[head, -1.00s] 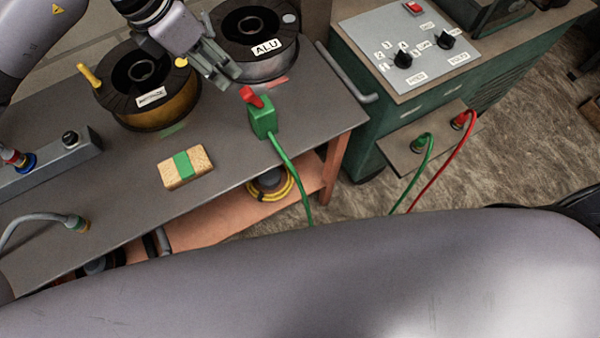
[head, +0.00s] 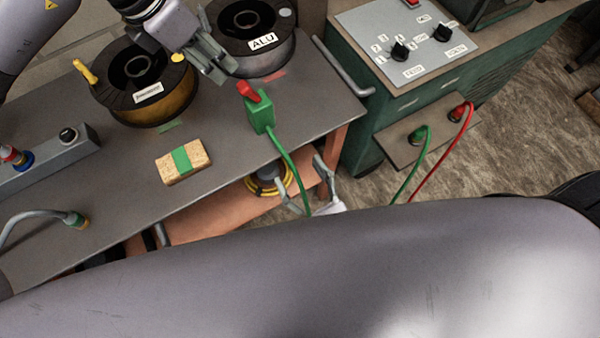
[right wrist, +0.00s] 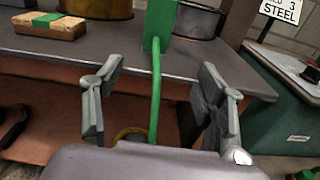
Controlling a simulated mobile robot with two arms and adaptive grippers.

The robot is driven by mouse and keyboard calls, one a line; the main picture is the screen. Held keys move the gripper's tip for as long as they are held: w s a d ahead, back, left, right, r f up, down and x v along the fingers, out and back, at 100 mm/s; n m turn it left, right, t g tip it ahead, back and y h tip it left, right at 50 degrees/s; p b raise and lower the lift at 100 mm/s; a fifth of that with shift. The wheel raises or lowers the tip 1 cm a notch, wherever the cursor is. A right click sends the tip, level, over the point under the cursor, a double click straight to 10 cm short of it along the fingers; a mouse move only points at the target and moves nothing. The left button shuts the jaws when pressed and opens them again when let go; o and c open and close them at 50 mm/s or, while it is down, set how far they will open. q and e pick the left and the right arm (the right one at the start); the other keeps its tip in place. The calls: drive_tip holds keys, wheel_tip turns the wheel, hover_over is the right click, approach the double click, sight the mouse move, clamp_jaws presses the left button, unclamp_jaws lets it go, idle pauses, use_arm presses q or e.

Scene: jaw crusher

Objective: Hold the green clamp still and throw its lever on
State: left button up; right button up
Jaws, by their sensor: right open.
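The green clamp (head: 261,114) stands near the front edge of the grey bench, with its red lever (head: 249,93) tilted up on top. A green cable (head: 289,163) hangs from it over the edge. My left gripper (head: 222,70) is above the bench, beyond the clamp and apart from it; its finger gap is unclear. My right gripper (head: 299,169) is open and empty, below and in front of the clamp. In the right wrist view the clamp's lower part (right wrist: 158,28) and its cable (right wrist: 155,95) appear between the open fingers; the lever is out of frame.
Two wire spools, one copper-coloured (head: 150,108) and one labelled ALU (head: 270,62), stand behind the clamp. A wooden block with a green band (head: 184,162) lies left of it.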

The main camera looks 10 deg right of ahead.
sight(265, 121)
drive_tip(key=x, duration=0.5)
drive_tip(key=r+x, duration=0.1)
drive_tip(key=x, duration=0.5)
drive_tip(key=r+x, duration=0.1)
drive_tip(key=x, duration=0.5)
drive_tip(key=shift+a, duration=0.4)
drive_tip(key=shift+c, duration=0.4)
